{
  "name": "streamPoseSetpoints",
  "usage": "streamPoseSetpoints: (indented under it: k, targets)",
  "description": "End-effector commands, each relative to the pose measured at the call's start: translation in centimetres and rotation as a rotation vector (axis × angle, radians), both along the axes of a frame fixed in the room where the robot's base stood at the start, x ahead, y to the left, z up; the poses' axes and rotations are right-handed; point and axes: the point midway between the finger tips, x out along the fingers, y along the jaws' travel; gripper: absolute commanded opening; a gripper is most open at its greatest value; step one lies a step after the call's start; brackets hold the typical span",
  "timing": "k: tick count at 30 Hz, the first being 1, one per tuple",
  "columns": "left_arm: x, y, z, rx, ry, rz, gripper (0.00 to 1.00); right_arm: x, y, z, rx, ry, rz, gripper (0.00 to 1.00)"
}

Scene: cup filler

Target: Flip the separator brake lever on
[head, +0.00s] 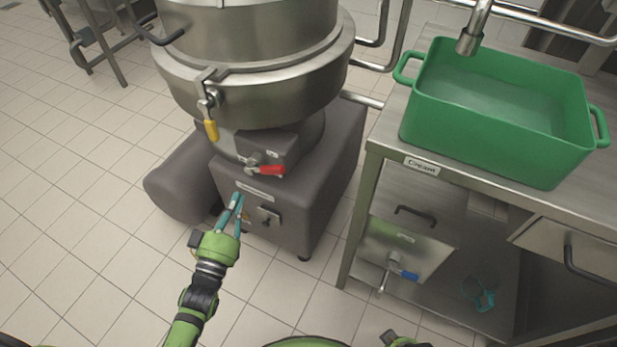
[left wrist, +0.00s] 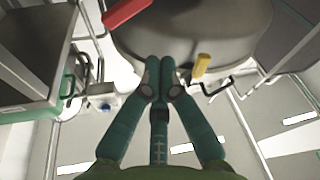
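The grey separator (head: 250,75) stands at top centre of the head view on its dark base (head: 320,190). A red-handled lever (head: 271,170) sits on the front of its neck, and a yellow-handled lever (head: 211,130) hangs from the bowl clamp. A small grey lever or switch (head: 268,215) is on the base front. I cannot read which label names the brake. My left gripper (head: 237,196) is in front of the base, below the red handle and apart from it. In the left wrist view its fingertips (left wrist: 161,63) are together with nothing between them. The red handle (left wrist: 127,11) and yellow handle (left wrist: 201,65) show there.
A steel table (head: 375,145) with a green tub (head: 490,155) stands at right, a tap (head: 470,38) above it. Below is a panel with a blue-handled valve (head: 409,276). A small teal shape (head: 481,297) is unclear. Tiled floor is free at left.

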Motion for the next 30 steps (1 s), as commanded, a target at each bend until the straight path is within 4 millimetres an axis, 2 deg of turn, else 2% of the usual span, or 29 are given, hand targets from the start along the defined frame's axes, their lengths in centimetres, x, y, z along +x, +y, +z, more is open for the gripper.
streamPoseSetpoints:
  k: [1, 6, 15, 19, 23, 30]
  targets:
    - [0.0, 0.0, 0.4, -0.014, -0.038, -0.006, 0.0, 0.3, 0.0, -0.5, 0.0, -0.004, 0.0, 0.0]
    - [0.0, 0.0, 2.3, -0.039, -0.097, -0.021, 0.0, 0.6, 0.1, -0.2, 0.001, -0.007, -0.001, 0.0]
    - [0.0, 0.0, 2.4, -0.04, -0.097, -0.021, 0.0, 0.6, 0.1, -0.1, 0.001, -0.007, -0.001, 0.0]
    - [0.6, -0.1, 2.6, -0.04, -0.098, -0.02, 0.0, 0.7, 0.1, 0.0, 0.001, -0.007, -0.001, 0.0]
    - [2.3, -0.4, 3.2, -0.04, -0.1, -0.02, 0.0, 0.8, 0.1, 0.1, 0.001, -0.008, -0.001, 0.0]
    - [7.3, -1.4, 4.7, -0.041, -0.1, -0.021, 0.0, 1.2, 0.2, 0.5, 0.002, -0.013, -0.002, 0.0]
